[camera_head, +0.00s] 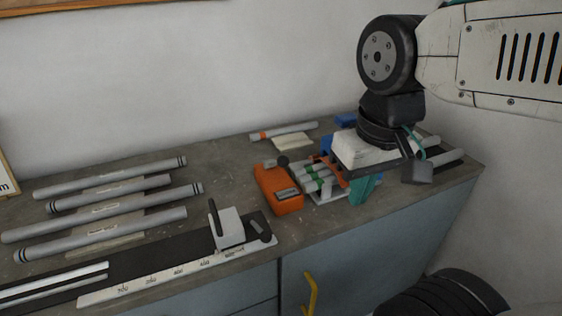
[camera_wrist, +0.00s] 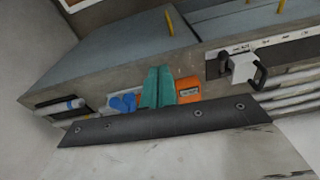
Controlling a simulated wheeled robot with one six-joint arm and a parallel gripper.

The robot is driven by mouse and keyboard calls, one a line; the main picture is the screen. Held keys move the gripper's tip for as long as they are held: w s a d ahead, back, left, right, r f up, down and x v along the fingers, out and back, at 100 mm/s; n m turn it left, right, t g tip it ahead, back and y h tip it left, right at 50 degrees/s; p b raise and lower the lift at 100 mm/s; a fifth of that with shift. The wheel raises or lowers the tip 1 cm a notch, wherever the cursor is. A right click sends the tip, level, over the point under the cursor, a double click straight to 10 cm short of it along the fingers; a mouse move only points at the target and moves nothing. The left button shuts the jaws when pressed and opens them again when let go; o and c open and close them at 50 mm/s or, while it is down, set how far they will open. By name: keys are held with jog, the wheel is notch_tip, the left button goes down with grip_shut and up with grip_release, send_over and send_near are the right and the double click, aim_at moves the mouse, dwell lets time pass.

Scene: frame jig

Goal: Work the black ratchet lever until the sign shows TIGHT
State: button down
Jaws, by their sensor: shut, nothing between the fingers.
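My gripper (camera_head: 364,188) is at the right part of the bench, with its teal fingers pointing down beside the frame jig (camera_head: 318,184). In the wrist view its teal fingers (camera_wrist: 157,88) are together, with nothing between them. An orange box (camera_head: 278,192) stands just left of the jig, with a small plate (camera_head: 287,195) on it that may be the sign; its text is too small to read. A black knob (camera_head: 283,162) shows at the box's back end. I cannot tell whether it is the ratchet lever. My gripper hides part of the jig.
Grey tubes (camera_head: 118,205) lie on the bench at left. In front of them is a measuring rail (camera_head: 165,278) with a white stop block (camera_head: 228,228) and black handles. A blue item (camera_head: 346,120) lies behind. Bare bench shows left of the orange box.

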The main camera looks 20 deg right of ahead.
jog(key=w+a+r+m+g, duration=0.1)
jog(key=w+m, duration=0.3)
jog(key=w, duration=0.6)
jog(key=w+a+r+m+g, duration=0.1)
jog(key=w+a+r+m, duration=0.1)
jog(key=w, duration=0.9)
jog(key=r+m, duration=0.1)
jog(key=m, duration=0.1)
jog(key=shift+m+y, duration=0.4)
jog(key=shift+s+a+f, duration=0.15)
jog(key=shift+f, duration=1.6)
jog(key=shift+s+a+f, duration=0.1)
jog(key=shift+s+f, duration=0.05)
jog(key=shift+f, duration=1.65)
